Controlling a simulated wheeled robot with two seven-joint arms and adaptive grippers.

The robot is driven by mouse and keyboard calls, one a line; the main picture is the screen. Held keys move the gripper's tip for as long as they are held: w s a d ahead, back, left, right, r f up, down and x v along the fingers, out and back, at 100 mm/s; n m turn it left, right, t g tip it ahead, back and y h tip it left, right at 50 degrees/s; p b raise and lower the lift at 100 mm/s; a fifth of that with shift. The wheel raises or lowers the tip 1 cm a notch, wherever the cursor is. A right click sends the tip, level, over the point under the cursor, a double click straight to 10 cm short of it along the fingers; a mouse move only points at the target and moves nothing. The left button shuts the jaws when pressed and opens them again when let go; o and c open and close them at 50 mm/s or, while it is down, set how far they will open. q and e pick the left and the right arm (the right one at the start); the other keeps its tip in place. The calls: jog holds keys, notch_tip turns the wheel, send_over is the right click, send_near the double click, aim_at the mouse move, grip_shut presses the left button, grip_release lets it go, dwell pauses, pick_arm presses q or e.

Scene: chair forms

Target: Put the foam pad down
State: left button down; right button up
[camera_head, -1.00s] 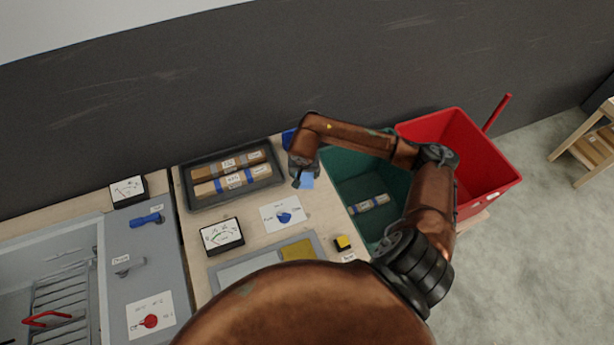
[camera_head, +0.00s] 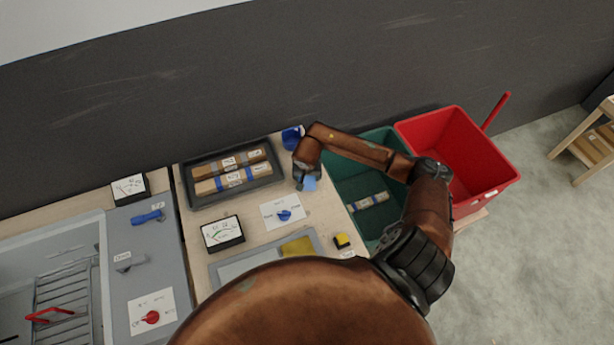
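The foam pad appears to be the small light-blue piece (camera_head: 310,184) at the tip of my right gripper (camera_head: 303,183). The gripper hangs over the wooden bench top between the black tray and the green bin. The fingers look closed around the blue piece, though they are small and partly hidden. I cannot tell whether the piece touches the bench. My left gripper is not in view.
A black tray (camera_head: 190,199) holds wrapped wooden pieces. A green bin (camera_head: 341,190) with one wrapped piece and a red bin (camera_head: 440,123) stand right. A dial meter (camera_head: 222,233), a blue knob card (camera_head: 270,222), a yellow button (camera_head: 342,240) and a blue object (camera_head: 291,138) are nearby.

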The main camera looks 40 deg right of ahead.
jog(key=o, duration=0.4)
jog(key=shift+r, duration=0.2)
jog(key=b+v, duration=0.1)
jog(key=v, duration=1.1)
